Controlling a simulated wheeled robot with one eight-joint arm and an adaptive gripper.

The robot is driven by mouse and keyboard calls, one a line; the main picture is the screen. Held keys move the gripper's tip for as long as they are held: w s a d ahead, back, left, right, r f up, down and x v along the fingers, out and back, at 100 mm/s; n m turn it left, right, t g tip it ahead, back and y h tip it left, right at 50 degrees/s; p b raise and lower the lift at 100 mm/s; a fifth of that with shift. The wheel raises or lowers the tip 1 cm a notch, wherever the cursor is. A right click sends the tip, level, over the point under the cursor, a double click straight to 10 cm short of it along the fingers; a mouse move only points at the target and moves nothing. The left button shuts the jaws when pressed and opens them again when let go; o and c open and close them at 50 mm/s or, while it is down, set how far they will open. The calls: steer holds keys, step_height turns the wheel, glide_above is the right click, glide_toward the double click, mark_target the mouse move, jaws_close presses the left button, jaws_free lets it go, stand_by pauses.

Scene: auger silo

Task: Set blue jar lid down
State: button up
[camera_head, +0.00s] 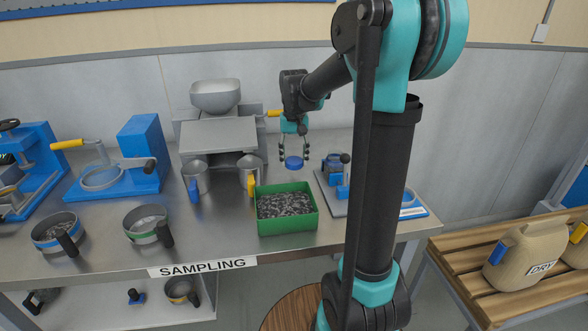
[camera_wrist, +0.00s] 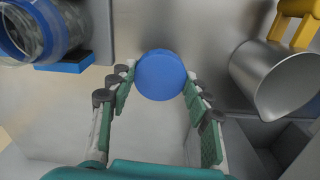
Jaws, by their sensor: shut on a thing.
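The blue jar lid (camera_head: 294,163) is a small round disc between the fingers of my gripper (camera_head: 295,157), over the steel counter (camera_head: 225,245) behind the green tray. In the wrist view the lid (camera_wrist: 160,75) shows its flat round face, with a fingertip of my gripper (camera_wrist: 158,74) against each side. It appears held a little above the counter; the exact gap is unclear. A clear jar with a blue rim and dark contents (camera_wrist: 45,30) lies at the upper left of the wrist view, apart from the lid.
A green tray of dark grains (camera_head: 287,208) stands in front of the lid. A metal cup with a yellow handle (camera_head: 250,172) is to its left, also in the wrist view (camera_wrist: 275,80). A blue device on a plate (camera_head: 335,168) is to its right. Bare counter lies between them.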

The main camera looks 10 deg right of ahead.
mark_target(294, 161)
steer(key=shift+f, duration=2.05)
steer(key=shift+f, duration=0.15)
steer(key=o, duration=1.4)
step_height(294, 161, up, 12)
steer(key=shift+r, duration=0.15)
